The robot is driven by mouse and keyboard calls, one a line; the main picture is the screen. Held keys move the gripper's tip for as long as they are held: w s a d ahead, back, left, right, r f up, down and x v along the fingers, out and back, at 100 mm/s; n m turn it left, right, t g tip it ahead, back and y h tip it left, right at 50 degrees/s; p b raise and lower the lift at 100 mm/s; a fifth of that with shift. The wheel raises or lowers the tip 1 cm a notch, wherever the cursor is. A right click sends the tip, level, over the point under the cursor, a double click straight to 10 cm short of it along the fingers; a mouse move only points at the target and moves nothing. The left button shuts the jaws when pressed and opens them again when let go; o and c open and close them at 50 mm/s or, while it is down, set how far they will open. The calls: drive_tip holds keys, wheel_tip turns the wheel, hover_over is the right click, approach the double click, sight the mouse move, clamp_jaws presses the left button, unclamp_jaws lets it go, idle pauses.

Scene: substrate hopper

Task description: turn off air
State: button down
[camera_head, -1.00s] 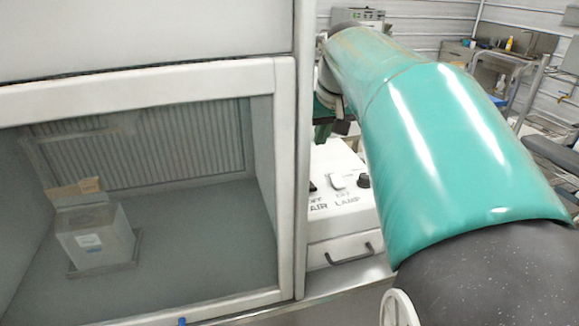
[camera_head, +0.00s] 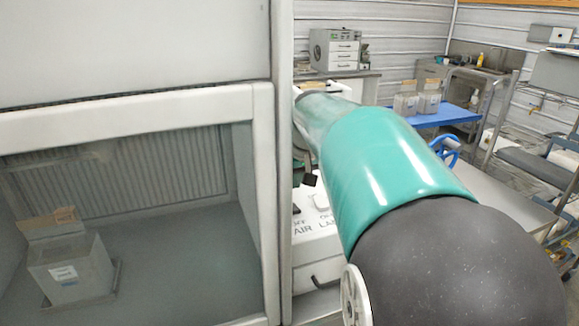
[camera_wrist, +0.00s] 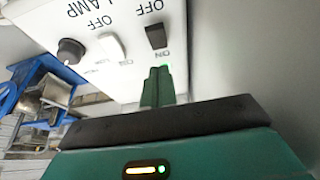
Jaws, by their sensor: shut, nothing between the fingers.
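The control box (camera_head: 318,248) has a sloped white panel, marked AIR and LAMP in the head view. The black AIR rocker switch (camera_head: 296,209) stands beside a white LAMP switch (camera_head: 321,200). In the wrist view the black switch (camera_wrist: 156,36) lies between the words OFF and ON. My gripper (camera_wrist: 158,72) is shut and empty, its green fingertips close to the ON end of that switch. A small green glow shows by the tips. I cannot tell whether they touch the panel. In the head view my arm hides the fingertips.
A white switch (camera_wrist: 111,46) and black knob (camera_wrist: 71,51) sit beside the black one. A framed cabinet (camera_head: 265,200) holding a grey box (camera_head: 70,270) stands immediately left of the panel. A blue table (camera_head: 440,115) and carts stand behind right.

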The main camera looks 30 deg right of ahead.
sight(295, 210)
drive_tip(key=f, duration=0.5)
drive_tip(key=shift+s+a+f, duration=0.1)
drive_tip(key=shift+s+f, duration=0.05)
drive_tip(key=shift+s, duration=0.35)
drive_tip(key=shift+s+a+f+t, duration=0.25)
drive_tip(key=shift+s+f+t, duration=0.15)
drive_tip(key=shift+f+t, duration=0.35)
drive_tip(key=shift+w+d+r, duration=0.1)
drive_tip(key=shift+w+r, duration=0.05)
drive_tip(key=shift+r, duration=0.1)
drive_tip(key=shift+w+d+r, duration=0.2)
drive_tip(key=shift+w+r, duration=0.05)
drive_tip(key=shift+w, duration=0.4)
